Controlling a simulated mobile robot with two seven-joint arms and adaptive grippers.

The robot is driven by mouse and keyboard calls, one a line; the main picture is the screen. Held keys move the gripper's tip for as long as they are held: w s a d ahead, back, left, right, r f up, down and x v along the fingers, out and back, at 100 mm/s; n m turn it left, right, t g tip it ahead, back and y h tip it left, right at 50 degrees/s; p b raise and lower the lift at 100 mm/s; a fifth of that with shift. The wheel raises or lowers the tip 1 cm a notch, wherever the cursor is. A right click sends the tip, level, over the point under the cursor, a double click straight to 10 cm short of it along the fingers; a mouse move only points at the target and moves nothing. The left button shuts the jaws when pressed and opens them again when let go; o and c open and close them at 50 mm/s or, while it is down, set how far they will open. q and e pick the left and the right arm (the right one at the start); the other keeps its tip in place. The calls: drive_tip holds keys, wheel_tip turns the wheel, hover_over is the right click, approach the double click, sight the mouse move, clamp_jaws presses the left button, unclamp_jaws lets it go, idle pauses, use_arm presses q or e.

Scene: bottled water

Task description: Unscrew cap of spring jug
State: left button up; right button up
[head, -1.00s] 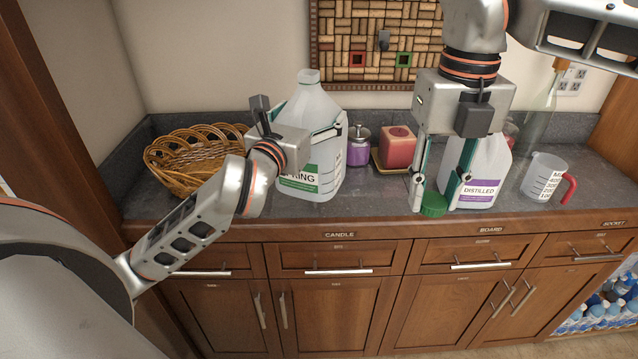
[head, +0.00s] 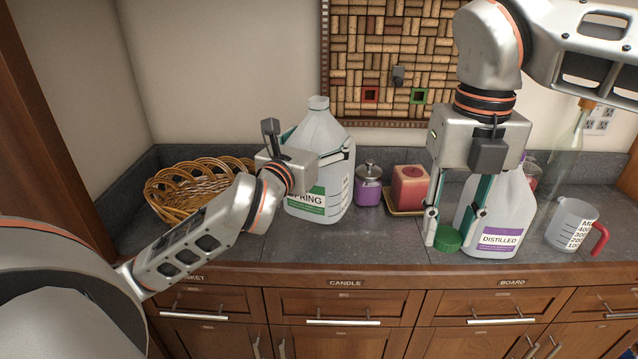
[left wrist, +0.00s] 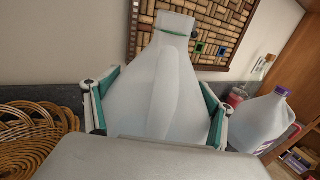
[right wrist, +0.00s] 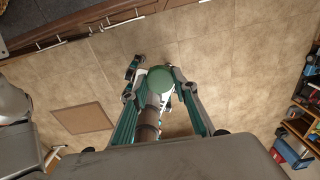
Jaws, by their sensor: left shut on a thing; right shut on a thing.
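The spring jug (head: 318,140), translucent with a green label, stands upright on the counter. Its neck (head: 318,104) shows no cap, and a green ring circles it in the left wrist view (left wrist: 174,33). My left gripper (left wrist: 158,98) is shut around the jug's upper body, one finger on each side; the wrist hides part of the jug in the head view. My right gripper (head: 448,232) points down, right of the spring jug, and is shut on the green cap (head: 447,239), held in front of the distilled jug (head: 500,215). The cap also shows in the right wrist view (right wrist: 160,80).
A wicker basket (head: 185,190) is left of the spring jug. A purple jar (head: 368,185) and a red candle (head: 410,186) stand between the jugs. A measuring cup (head: 570,225) is at the right. Bare counter (head: 385,235) lies in front of the jar.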

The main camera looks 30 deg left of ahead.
use_arm(q)
wheel_tip(320, 180, down, 10)
drive_tip(key=shift+r+b, duration=0.1)
drive_tip(key=shift+b, duration=0.5)
drive_tip(key=o, duration=2)
drive_tip(key=shift+f, duration=0.3)
drive_tip(key=shift+o, duration=1.1)
drive_tip(key=shift+r, duration=0.1)
